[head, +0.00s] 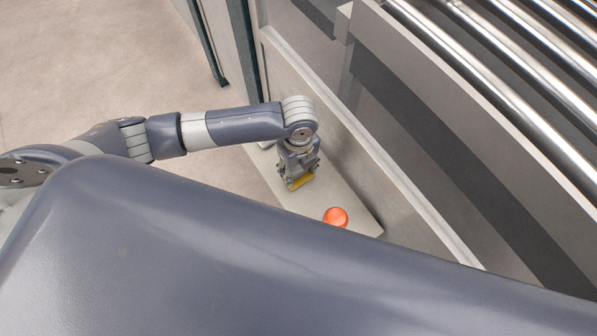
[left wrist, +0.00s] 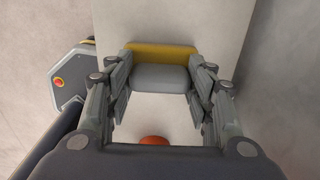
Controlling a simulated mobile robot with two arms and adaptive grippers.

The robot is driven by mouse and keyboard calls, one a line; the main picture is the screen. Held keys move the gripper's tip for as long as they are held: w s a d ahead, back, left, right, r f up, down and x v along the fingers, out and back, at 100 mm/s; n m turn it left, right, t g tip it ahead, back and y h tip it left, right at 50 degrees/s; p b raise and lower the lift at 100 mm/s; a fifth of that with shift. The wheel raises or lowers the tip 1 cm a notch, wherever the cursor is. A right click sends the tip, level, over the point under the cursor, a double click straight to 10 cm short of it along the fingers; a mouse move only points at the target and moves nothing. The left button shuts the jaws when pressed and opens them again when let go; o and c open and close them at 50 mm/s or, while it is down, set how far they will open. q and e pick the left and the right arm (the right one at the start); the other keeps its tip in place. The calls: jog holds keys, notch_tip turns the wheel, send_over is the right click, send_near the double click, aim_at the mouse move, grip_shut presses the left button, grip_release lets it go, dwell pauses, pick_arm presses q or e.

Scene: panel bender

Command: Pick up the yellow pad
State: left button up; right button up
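The yellow pad (head: 301,182) shows as a small strip at the fingertips of my left gripper (head: 299,175), low over the pale ledge. In the left wrist view the yellow pad (left wrist: 161,50) lies beyond a grey rounded block (left wrist: 160,78). The fingers of my left gripper (left wrist: 161,72) stand on either side of this block, very close to its ends. I cannot tell if they press on it, nor if the pad is lifted off the ledge. My right gripper is not in view.
An orange-red round knob (head: 336,217) is on the pale ledge (head: 352,205), close to my left gripper. The machine's panel (head: 385,190) rises right beside the ledge, with metal rollers (head: 470,70) above. Open floor (head: 90,60) is at left.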

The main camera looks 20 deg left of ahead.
aim_at(297, 169)
pick_arm(q)
jog(key=shift+c, duration=0.5)
jog(key=shift+r, duration=0.1)
jog(key=shift+r, duration=0.65)
notch_tip(297, 169, up, 2)
jog(key=shift+s+a+r, duration=0.1)
jog(key=shift+s+r, duration=0.05)
jog(key=s+a+r, duration=0.1)
jog(key=s+a, duration=0.7)
jog(key=s, duration=0.5)
jog(key=shift+s+r+b, duration=0.15)
jog(key=shift+s+b, duration=0.1)
jog(key=shift+b, duration=0.05)
